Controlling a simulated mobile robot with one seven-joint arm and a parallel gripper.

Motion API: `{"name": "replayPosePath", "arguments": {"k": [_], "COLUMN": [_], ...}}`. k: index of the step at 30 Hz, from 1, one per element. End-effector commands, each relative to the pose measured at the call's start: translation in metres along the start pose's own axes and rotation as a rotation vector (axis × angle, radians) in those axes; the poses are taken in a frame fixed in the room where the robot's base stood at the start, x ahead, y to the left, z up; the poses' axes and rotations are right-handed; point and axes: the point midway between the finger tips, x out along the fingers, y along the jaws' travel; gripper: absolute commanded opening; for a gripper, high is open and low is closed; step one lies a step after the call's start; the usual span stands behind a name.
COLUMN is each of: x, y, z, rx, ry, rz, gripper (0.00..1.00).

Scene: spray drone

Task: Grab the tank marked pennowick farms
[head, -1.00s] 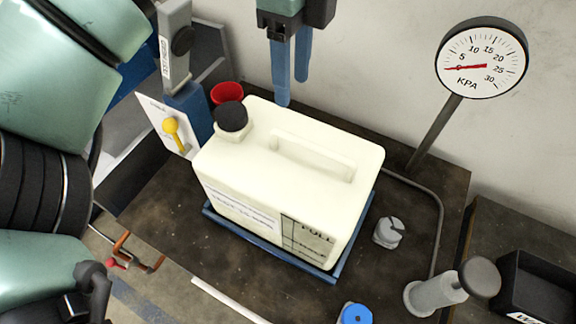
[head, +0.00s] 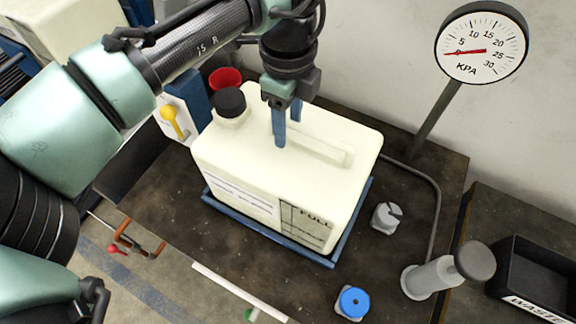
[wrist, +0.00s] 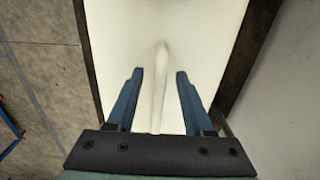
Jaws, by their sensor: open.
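A cream-white tank (head: 240,165) with a black cap (head: 230,102) stands upright in a shallow blue tray (head: 325,262). It has a raised handle ridge along its top and a printed label on its front; "FULL" is readable, the smaller lines are not. My gripper (head: 288,135) points down over the handle end nearest the cap. In the wrist view, its two blue fingers (wrist: 155,78) are open, one on each side of the handle ridge (wrist: 160,85), with nothing gripped. I cannot tell how far down beside the ridge the fingertips reach.
A pressure gauge (head: 482,42) on a post stands at the back right. A grey knob (head: 386,215), a blue-topped knob (head: 353,303), a grey cylinder (head: 432,277) and a black waste bin (head: 530,280) are right. A yellow lever (head: 172,120) and red cup (head: 225,78) are left.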

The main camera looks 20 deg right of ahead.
Motion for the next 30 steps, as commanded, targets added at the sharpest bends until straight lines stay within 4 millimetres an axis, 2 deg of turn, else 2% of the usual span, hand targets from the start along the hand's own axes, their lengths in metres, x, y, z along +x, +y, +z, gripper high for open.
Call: {"name": "replayPosePath", "arguments": {"k": [5,8,14,30], "x": [0.0004,0.0003,0.0001,-0.0003], "y": [0.0000,0.0000,-0.0001,-0.0001], "z": [0.0000,0.0000,0.0000,0.0000], "rx": [0.000,0.000,0.000,0.000], "ry": [0.000,0.000,0.000,0.000], "rz": [0.000,0.000,0.000,-0.001], "gripper": [0.52,0.38,0.02,0.00]}}
